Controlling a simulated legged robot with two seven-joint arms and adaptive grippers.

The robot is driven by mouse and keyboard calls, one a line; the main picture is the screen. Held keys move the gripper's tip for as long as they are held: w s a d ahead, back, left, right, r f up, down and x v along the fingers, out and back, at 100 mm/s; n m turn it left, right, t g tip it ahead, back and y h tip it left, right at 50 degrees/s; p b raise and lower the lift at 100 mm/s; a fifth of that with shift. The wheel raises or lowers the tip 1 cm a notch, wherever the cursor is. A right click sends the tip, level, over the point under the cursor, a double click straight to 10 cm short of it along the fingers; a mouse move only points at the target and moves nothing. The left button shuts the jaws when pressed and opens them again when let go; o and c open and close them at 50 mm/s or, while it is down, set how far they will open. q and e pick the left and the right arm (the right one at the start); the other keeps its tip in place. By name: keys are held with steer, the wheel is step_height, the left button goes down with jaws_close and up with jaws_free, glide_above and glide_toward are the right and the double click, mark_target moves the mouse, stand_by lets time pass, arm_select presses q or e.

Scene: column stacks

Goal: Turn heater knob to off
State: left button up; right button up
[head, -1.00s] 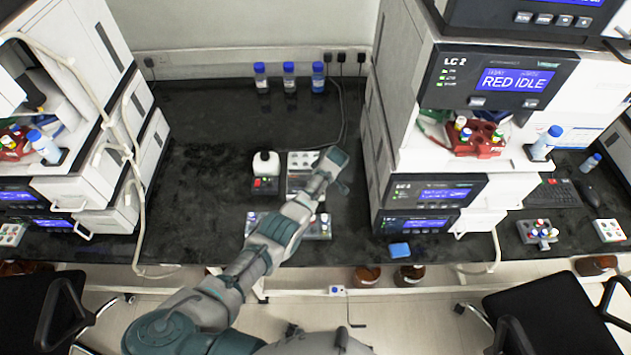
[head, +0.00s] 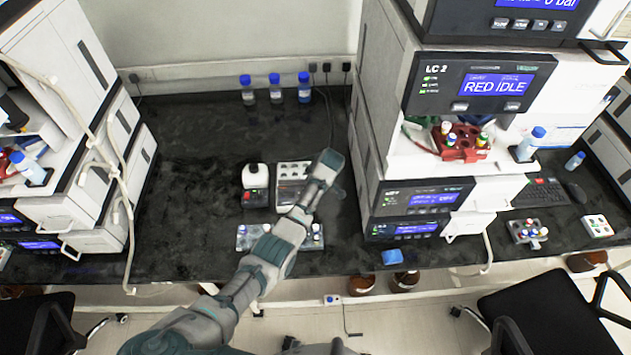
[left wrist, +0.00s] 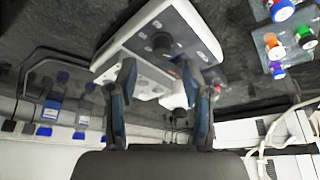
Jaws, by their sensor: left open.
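A white-and-grey bench device (head: 292,170), apparently the heater, stands on the black bench, partly covered by my left arm in the head view. In the left wrist view the device (left wrist: 130,50) fills the upper middle, with a dark round knob (left wrist: 162,42) on its face. My right gripper is not in view.
A vial tray (head: 246,238) lies in front, partly behind my arm. Blue-capped bottles (head: 275,90) stand at the back. Instrument stacks rise left (head: 60,110) and right (head: 400,130).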

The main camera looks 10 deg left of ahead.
arm_select(q)
steer(key=v, duration=0.6)
steer(key=shift+d+r, duration=0.15)
steer(key=shift+d, duration=0.15)
steer(key=shift+s, duration=0.1)
